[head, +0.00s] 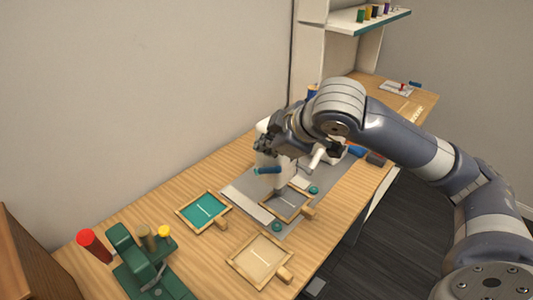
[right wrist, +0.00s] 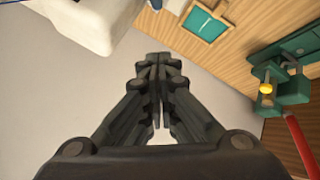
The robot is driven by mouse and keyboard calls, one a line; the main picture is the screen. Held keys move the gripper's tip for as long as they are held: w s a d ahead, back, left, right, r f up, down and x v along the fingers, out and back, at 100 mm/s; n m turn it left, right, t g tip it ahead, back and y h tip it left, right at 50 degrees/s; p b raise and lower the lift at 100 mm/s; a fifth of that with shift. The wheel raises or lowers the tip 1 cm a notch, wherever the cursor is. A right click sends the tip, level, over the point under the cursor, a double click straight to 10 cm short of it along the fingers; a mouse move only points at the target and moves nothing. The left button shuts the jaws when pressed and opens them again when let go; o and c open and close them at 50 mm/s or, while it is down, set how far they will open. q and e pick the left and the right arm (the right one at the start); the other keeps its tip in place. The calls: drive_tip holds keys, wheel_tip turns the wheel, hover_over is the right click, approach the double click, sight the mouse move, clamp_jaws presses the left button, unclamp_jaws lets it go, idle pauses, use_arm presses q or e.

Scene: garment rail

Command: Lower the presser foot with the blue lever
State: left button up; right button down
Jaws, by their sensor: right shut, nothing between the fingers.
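The white sewing machine (head: 268,165) stands on a grey mat, largely hidden behind my right arm. A short blue lever (head: 267,170) sticks out on its near side, just below my right gripper (head: 263,147). The gripper looks apart from the lever, though the exact gap is hard to tell. In the right wrist view, my right gripper (right wrist: 157,62) has its fingers closed together with nothing between them, and the white machine body (right wrist: 95,22) is at upper left. The presser foot is too small to make out above the wooden frame (head: 307,211). My left gripper is out of view.
A teal framed piece (head: 204,211) and a cream framed piece (head: 260,259) lie on the wooden table (head: 170,195). A green device (head: 125,243) with a red-topped part (head: 92,243) stands at lower left. A shelf with spools (head: 370,21) is at the back.

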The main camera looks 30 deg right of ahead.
sight(269, 169)
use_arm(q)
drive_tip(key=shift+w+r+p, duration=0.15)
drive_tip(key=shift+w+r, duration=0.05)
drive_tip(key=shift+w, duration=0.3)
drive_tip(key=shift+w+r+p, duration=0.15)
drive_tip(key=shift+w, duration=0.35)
use_arm(e)
drive_tip(key=w+d+f, duration=0.2)
drive_tip(key=w+f, duration=0.3)
drive_tip(key=f, duration=0.4)
drive_tip(key=shift+f, duration=0.15)
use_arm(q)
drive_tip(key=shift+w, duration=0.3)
use_arm(e)
drive_tip(key=shift+w, duration=0.1)
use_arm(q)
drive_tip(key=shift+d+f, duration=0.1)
use_arm(e)
drive_tip(key=shift+f, duration=0.1)
